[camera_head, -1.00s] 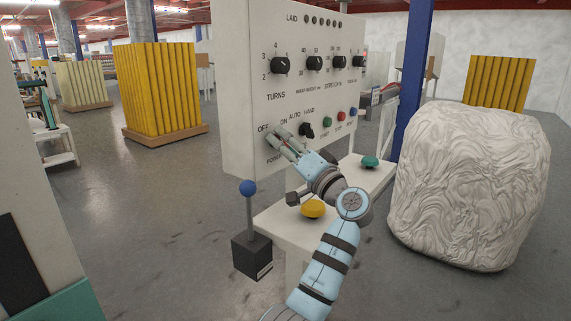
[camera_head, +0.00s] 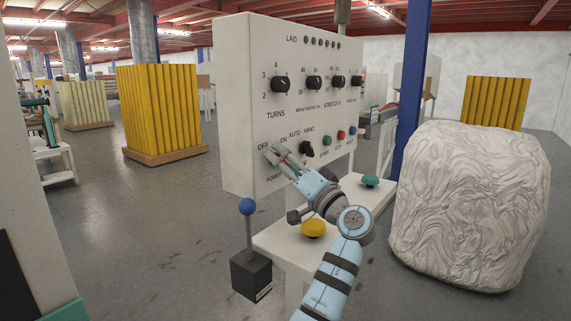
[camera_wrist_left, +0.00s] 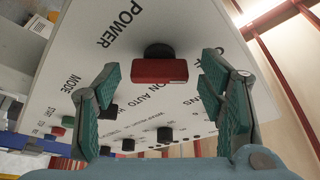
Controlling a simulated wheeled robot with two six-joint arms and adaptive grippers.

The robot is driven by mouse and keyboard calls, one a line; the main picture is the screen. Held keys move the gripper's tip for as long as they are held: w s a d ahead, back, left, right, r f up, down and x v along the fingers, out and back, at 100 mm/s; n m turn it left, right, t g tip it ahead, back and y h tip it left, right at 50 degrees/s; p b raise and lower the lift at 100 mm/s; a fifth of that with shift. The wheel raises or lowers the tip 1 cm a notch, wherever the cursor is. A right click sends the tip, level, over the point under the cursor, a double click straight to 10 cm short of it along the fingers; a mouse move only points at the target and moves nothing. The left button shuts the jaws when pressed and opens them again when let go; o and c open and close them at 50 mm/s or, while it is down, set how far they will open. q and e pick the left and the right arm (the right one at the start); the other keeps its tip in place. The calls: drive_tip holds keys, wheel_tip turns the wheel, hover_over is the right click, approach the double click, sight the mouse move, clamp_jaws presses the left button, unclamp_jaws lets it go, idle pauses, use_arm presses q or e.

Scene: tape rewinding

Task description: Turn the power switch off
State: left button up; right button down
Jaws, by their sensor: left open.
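The power switch (camera_wrist_left: 160,71) shows in the left wrist view as a red block on a dark round base, by the POWER lettering. It lies between the fingers of my left gripper (camera_wrist_left: 161,75), which are open on both sides of it with visible gaps. In the head view my left gripper (camera_head: 272,153) is at the lower left of the white control panel (camera_head: 240,100), by the OFF and ON labels. There the gripper hides the switch. My right gripper is not in view.
Black knobs (camera_head: 281,85) line the panel, and a black mode knob (camera_head: 306,149) sits just right of the gripper. Below are a yellow button (camera_head: 313,228), a green button (camera_head: 370,181) and a blue-balled lever (camera_head: 247,206). A large white wrapped bale (camera_head: 465,210) stands right.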

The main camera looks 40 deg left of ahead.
use_arm(q)
drive_tip(key=v, duration=1.2)
